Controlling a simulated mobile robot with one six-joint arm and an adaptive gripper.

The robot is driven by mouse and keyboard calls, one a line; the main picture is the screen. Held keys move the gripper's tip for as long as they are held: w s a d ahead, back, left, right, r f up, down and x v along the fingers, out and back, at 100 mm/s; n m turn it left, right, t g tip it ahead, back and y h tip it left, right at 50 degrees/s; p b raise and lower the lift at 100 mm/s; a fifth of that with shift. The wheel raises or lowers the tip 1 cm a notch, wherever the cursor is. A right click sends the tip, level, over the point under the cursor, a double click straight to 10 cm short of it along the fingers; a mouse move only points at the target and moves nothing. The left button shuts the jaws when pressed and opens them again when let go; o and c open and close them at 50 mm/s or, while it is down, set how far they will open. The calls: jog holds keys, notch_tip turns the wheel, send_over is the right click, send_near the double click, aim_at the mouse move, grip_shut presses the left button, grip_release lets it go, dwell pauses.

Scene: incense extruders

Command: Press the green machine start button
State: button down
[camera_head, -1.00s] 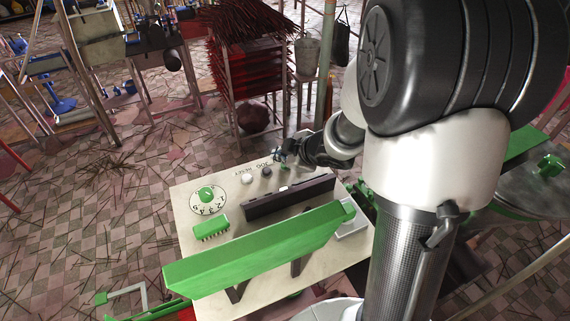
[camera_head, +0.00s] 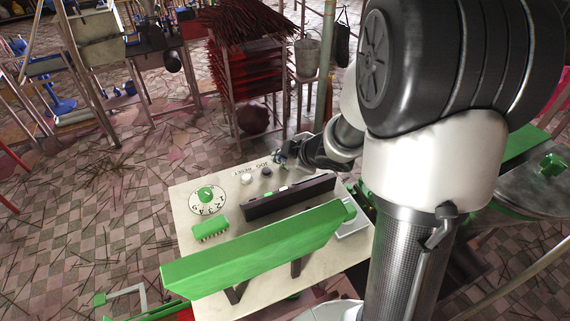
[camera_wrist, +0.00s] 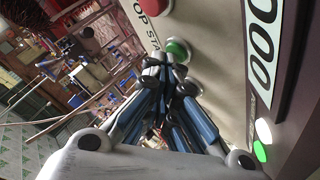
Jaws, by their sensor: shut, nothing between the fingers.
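The green start button (camera_wrist: 178,50) is round and sits on the pale panel in the wrist view, beside part of the printed label "STOP START". A red button (camera_wrist: 150,12) is above it. My gripper (camera_wrist: 155,63) is shut and empty, its tips close to the left of the green button. I cannot tell whether they touch it. In the head view my gripper (camera_head: 281,158) is at the far edge of the control panel (camera_head: 185,228), and the green button is hidden there.
Near my gripper are a black knob (camera_head: 267,171) and a white button (camera_head: 246,179). A numbered dial with a green knob (camera_head: 205,194) is at left. A dark display bar (camera_head: 290,198) and a long green bar (camera_head: 255,253) stand nearer. A rack of red incense (camera_head: 245,70) is behind.

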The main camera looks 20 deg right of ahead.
dwell(0.4)
jog(key=shift+r+p, duration=0.85)
jog(key=shift+p, duration=0.15)
jog(key=shift+r, duration=0.1)
notch_tip(320, 180, up, 5)
jog(key=p, duration=0.5)
